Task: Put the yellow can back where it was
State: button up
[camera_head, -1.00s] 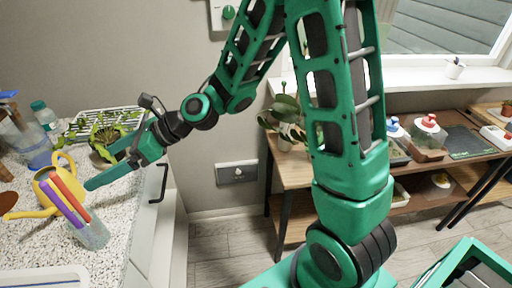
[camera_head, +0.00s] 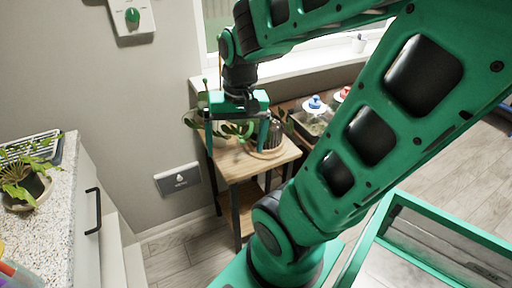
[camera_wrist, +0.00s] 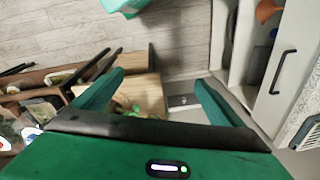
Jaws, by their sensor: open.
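The yellow can is outside both current views; a second ago it stood on the speckled counter at the left of the head view. My gripper (camera_head: 236,148) is open and empty, pointing down over the near end of the wooden plant table (camera_head: 236,173). In the head view its two fingers stand in front of a green-leaved plant (camera_head: 232,129) and close to a dark ribbed object (camera_head: 280,137). In the wrist view the open fingers (camera_wrist: 159,78) span part of the wooden table top (camera_wrist: 146,94), with nothing between them. Leaves show beneath the palm.
The speckled counter (camera_head: 55,225) at left carries a potted fern (camera_head: 28,188) and a wire rack (camera_head: 50,147). A round wooden saucer (camera_head: 258,154) lies on the table. Lidded containers (camera_head: 314,118) stand farther along. Bare floor lies between counter and table.

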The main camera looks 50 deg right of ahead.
jog(key=s+d+r+n+g, duration=0.1)
jog(key=s+d, duration=0.1)
jog(key=s, duration=0.5)
jog(key=shift+s, duration=0.1)
dwell(1.0)
